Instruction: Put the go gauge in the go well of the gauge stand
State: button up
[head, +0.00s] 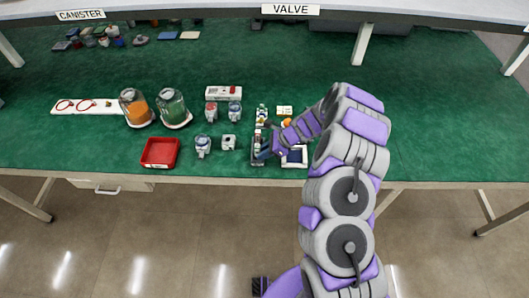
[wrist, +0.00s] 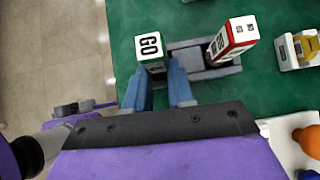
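The go gauge (wrist: 149,47) is a white block with green edges and "GO" on its top, seen in the wrist view at my fingertips. It is at the left end of the grey gauge stand (wrist: 190,56); I cannot tell whether it is seated in the well. A red-edged white no-go gauge (wrist: 232,40) stands at the stand's right part. My gripper (wrist: 157,68) has two blue fingers apart, with the go gauge at their tips; contact is unclear.
The green table (head: 360,140) has its front edge close to my gripper. A red tray (head: 160,153), pump parts and two canisters (head: 172,108) stand to the left. In the wrist view a yellow part (wrist: 304,46) and an orange part (wrist: 309,140) lie to the right.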

jog(key=shift+s+d+f, duration=0.15)
jog(key=shift+s+f, duration=0.3)
jog(key=shift+f, duration=0.15)
jog(key=p+v, duration=0.1)
jog(key=v, duration=0.3)
jog(key=w+p+v, duration=0.1)
jog(key=v, duration=0.3)
jog(key=p+v, duration=0.1)
jog(key=v, duration=0.3)
jog(key=shift+w+r+p, duration=0.15)
jog(key=shift+r+p, duration=0.15)
jog(key=shift+r, duration=0.15)
jog(key=s+a+r+n+g+h, duration=0.1)
jog(key=s+a+r+n, duration=0.1)
jog(key=s+r+n, duration=0.5)
jog(key=s+a+r+n+g+h, duration=0.1)
jog(key=s+a+r+n, duration=0.2)
jog(key=s+r, duration=0.7)
jog(key=s+d+r+n+h, duration=0.2)
jog(key=s+d+n, duration=0.1)
jog(key=s, duration=0.4)
jog(key=s+d+r+n+h, duration=0.2)
jog(key=s+d, duration=0.2)
jog(key=s, duration=0.4)
jog(key=s+d+r+n+h, duration=0.2)
jog(key=s+d+r+n, duration=0.1)
jog(key=s, duration=0.5)
jog(key=shift+d+n, duration=0.3)
